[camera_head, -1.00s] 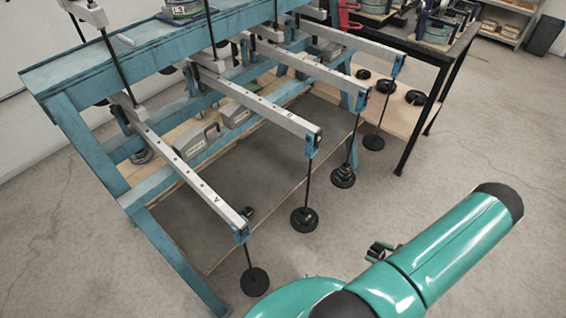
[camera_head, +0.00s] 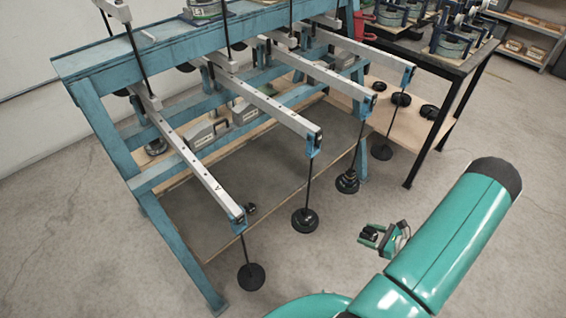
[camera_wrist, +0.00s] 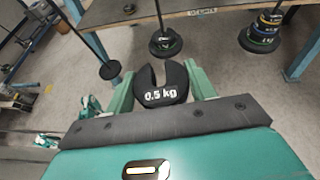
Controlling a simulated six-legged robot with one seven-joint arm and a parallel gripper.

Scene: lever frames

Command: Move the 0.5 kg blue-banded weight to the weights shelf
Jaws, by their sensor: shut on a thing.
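My gripper (camera_head: 384,238) is in front of the lever frame, over open floor. In the wrist view its green fingers (camera_wrist: 160,92) are shut on a black slotted weight (camera_wrist: 161,94) marked "0.5 kg". The slot faces away from the wrist; I cannot make out a blue band on it. Black hangers with weights hang from the grey levers, including one under lever A (camera_head: 251,276). A wooden board (camera_head: 408,128) under the black table carries several dark weights; I cannot tell whether it is the weights shelf.
The blue lever frame (camera_head: 175,240) stands ahead, its levers and hanging rods jutting toward me. A banded weight stack (camera_wrist: 266,28) hangs at the wrist view's upper right. The black table (camera_head: 455,62) stands at the back right. The floor between is clear.

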